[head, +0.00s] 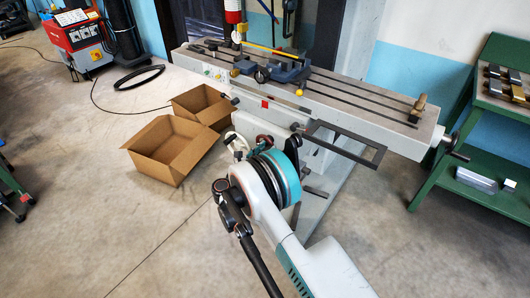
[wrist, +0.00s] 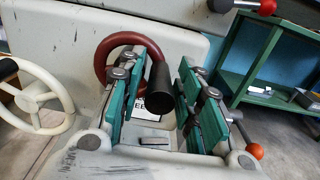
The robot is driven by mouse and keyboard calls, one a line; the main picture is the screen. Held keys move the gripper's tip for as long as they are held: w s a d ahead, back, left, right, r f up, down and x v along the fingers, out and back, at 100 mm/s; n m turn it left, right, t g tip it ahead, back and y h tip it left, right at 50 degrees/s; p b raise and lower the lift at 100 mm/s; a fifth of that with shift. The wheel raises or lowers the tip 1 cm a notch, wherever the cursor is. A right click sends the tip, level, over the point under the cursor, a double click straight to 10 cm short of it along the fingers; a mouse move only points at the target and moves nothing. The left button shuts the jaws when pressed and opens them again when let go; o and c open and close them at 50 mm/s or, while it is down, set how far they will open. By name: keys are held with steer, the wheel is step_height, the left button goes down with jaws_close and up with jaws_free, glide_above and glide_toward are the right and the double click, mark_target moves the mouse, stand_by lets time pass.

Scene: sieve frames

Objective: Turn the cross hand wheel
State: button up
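In the wrist view a red-brown hand wheel (wrist: 103,58) with a dark cylindrical handle (wrist: 158,86) stands in front of the machine. My gripper (wrist: 157,92) is open, its teal-padded fingers on either side of the handle, with a gap visible to the right finger. Whether the left finger touches the handle I cannot tell. A white spoked hand wheel (wrist: 37,100) is to the left. In the head view the red-brown wheel (head: 264,141) and the white wheel (head: 236,144) sit below the milling table. No label shows which is the cross wheel. My arm hides the gripper there.
The milling table (head: 340,92) carries a vise (head: 287,68) and has a crank (head: 450,148) at its right end. Cardboard boxes (head: 168,150) stand at left. A green bench (head: 490,110) is at right.

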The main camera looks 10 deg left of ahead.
jaws_close()
steer(key=m, duration=0.2)
steer(key=f+m, duration=0.1)
steer(key=m, duration=0.1)
steer(key=shift+d+f+m, duration=0.1)
steer(key=shift+f+m, duration=0.1)
steer(key=shift+m, duration=0.1)
steer(key=shift+s, duration=0.1)
steer(key=o, duration=0.5)
jaws_free()
steer(key=v, duration=1.2)
